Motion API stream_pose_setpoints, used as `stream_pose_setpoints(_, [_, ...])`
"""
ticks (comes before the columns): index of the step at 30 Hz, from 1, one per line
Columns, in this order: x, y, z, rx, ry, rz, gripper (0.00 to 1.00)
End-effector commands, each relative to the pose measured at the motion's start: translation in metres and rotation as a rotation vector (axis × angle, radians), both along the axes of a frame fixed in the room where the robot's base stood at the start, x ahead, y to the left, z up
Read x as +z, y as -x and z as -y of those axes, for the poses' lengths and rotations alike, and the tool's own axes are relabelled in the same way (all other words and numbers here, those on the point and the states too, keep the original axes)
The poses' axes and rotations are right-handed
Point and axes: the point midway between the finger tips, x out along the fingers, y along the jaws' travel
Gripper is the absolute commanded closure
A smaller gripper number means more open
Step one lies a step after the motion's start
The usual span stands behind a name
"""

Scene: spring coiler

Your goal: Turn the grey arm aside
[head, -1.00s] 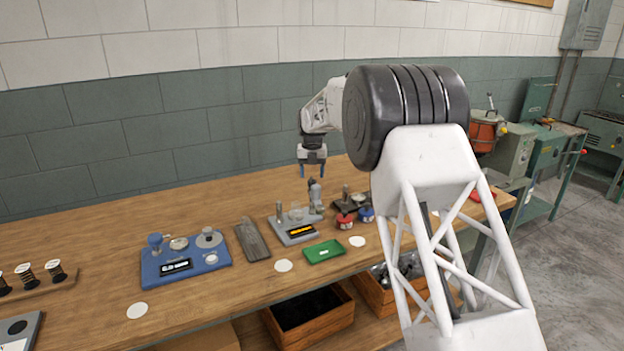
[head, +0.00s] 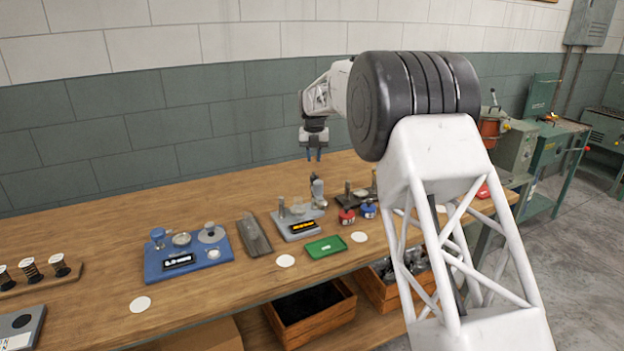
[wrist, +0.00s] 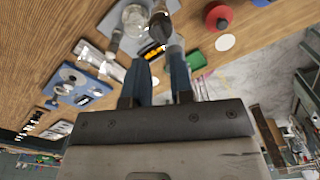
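The grey device (head: 293,232) with an orange-lit display stands on the wooden bench in the head view. Its grey arm (head: 318,190) stands upright at the device's back right. In the wrist view, what looks like this arm (wrist: 160,27) is beyond the fingertips, beside a clear round part (wrist: 135,18). My gripper (head: 314,156) is above and behind the device, pointing down, and holds nothing I can see. Its two blue fingers are a little apart, and they also show in the wrist view (wrist: 160,70). I cannot judge the exact gap to the grey arm.
A blue device (head: 187,262) and a dark grey tray (head: 258,243) stand to the left. A green tray (head: 325,247) lies in front. Red (head: 346,217) and blue (head: 368,209) small pots are to the right. White discs lie along the front edge.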

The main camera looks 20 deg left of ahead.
Motion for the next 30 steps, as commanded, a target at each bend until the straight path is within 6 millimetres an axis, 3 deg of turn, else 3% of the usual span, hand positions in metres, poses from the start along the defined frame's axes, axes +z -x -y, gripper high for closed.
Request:
stream_pose_setpoints(1, [0.0,0.001,-0.001,-0.019,0.004,0.001,0.85])
stream_pose_setpoints(4, [-0.001,0.005,-0.002,-0.082,0.014,0.006,1.0])
stream_pose_setpoints(30, [-0.011,0.054,-0.02,-1.107,0.113,0.194,1.0])
